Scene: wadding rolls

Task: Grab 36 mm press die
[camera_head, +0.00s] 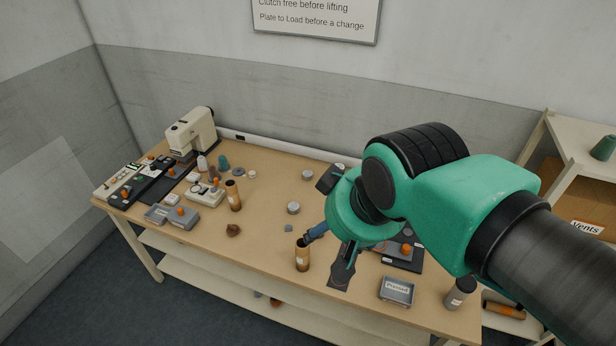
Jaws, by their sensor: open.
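My gripper (326,254) is open and points down over the right half of the wooden table, one finger beside the mouth of a brown tube (302,259). Whether that finger touches the tube I cannot tell. No size marking is legible, so I cannot tell which piece is the 36 mm press die. A short grey round piece (293,208) stands on the table left of my gripper. A smaller grey piece (289,228) lies just in front of it. Another pale round piece (339,168) is behind, partly hidden by my arm.
A second brown tube (233,196) stands left of centre near a beige device (204,192). A cream machine (191,134) stands at the back left. A labelled grey tray (397,291) and a dark jar (460,293) are at the right. The front middle table is mostly clear.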

